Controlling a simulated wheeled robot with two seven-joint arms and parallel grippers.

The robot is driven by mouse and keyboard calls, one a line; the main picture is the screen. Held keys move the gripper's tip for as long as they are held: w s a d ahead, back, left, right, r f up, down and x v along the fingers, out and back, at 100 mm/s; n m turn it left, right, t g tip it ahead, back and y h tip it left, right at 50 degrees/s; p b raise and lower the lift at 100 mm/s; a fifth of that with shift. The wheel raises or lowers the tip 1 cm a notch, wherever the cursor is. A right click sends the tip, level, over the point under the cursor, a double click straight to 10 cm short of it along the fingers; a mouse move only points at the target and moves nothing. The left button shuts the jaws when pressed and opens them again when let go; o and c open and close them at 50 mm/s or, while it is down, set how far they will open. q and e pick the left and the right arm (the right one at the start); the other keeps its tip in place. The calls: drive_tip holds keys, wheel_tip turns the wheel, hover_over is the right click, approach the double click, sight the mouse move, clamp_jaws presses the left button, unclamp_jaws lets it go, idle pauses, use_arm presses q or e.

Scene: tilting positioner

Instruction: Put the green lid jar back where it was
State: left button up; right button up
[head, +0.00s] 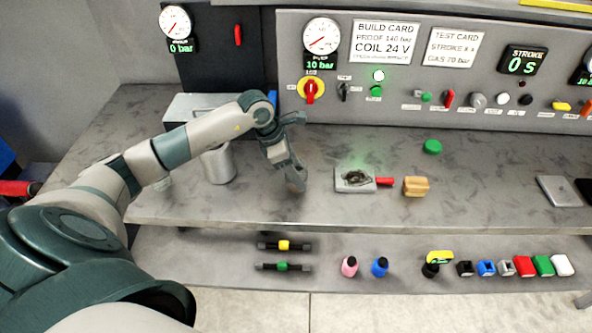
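A round green lid (432,146) shows on the bench top, right of the middle and near the control panel. I cannot tell whether a jar body stands under it. My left gripper (296,181) points down over the bench, well to the left of the green lid and apart from it. Its fingertips are small and seen at an angle, so I cannot tell whether they are open or shut. My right gripper is not in view.
A grey metal can (218,164) stands beside my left forearm. A grey plate with dark scribble (354,180), a red-handled tool (385,181) and a wooden block (415,186) lie right of the gripper. The lower shelf (210,267) holds bottles and coloured blocks.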

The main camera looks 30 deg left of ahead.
use_arm(q)
drive_tip(key=shift+o, duration=1.1)
drive_tip(key=shift+r, duration=0.1)
drive_tip(key=shift+r, duration=0.15)
drive_tip(key=shift+a+r, duration=0.15)
drive_tip(key=b+v, duration=0.3)
drive_tip(key=v, duration=0.8)
drive_tip(key=shift+r+b, duration=0.2)
drive_tip(key=shift+b, duration=0.1)
